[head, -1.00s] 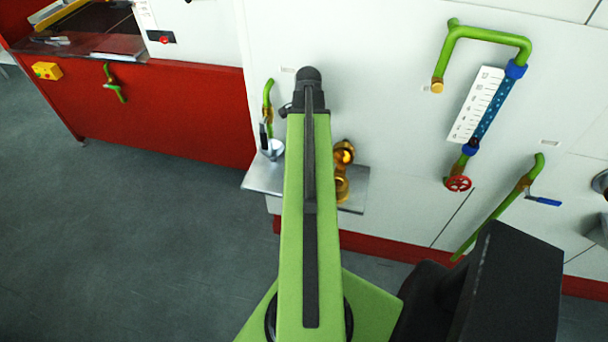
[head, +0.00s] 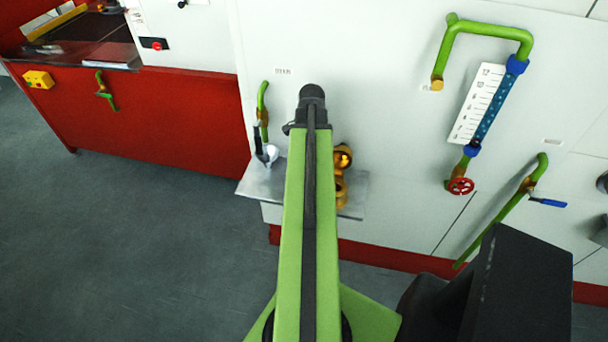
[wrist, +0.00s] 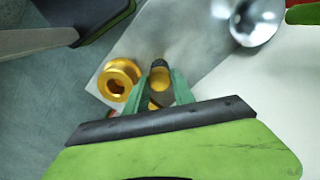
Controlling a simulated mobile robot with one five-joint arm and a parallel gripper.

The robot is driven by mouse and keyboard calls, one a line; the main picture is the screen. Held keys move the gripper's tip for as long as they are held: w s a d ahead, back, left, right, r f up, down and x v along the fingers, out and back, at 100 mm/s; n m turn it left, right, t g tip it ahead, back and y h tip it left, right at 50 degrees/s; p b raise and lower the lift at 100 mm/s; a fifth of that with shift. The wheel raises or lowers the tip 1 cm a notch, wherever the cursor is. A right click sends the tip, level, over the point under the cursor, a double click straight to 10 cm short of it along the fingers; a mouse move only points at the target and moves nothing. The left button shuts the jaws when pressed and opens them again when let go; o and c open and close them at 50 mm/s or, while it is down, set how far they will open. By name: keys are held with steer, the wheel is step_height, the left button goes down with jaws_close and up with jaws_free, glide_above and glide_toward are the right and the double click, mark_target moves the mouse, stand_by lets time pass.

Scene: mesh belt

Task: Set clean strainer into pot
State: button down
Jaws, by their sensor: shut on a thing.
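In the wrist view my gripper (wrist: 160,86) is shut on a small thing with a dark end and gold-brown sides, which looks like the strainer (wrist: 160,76). It is over the grey metal shelf. A gold brass pot with a round open mouth (wrist: 118,76) stands just left of the fingers, apart from the held thing. In the head view brass parts (head: 342,160) show right of my green arm. The arm hides my gripper and the strainer there. I cannot tell how high the strainer is above the shelf.
The metal shelf (head: 257,181) sticks out from the white wall panel. A shiny silver cup (wrist: 256,20) is on it, also seen left of my arm in the head view (head: 270,154). Green pipes (head: 262,100) and a red handwheel (head: 461,186) are on the wall. The floor at left is clear.

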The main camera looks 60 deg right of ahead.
steer(key=f+b, duration=0.1)
steer(key=f, duration=0.1)
steer(key=w+f+b, duration=0.1)
steer(key=f+b, duration=0.1)
steer(key=w+f+b, duration=0.1)
steer(key=b, duration=0.1)
steer(key=shift+w+f, duration=0.25)
steer(key=shift+f, duration=0.15)
steer(key=shift+r, duration=0.2)
steer(key=shift+f, duration=0.1)
steer(key=c, duration=1.5)
jaws_free()
steer(key=shift+f, duration=0.1)
steer(key=o, duration=0.4)
steer(key=shift+o, duration=0.2)
step_height(320, 180, up, 13)
steer(key=p, duration=1.2)
steer(key=shift+f+p, duration=0.15)
steer(key=shift+p, duration=0.25)
steer(key=shift+o, duration=0.5)
steer(key=shift+a, duration=0.1)
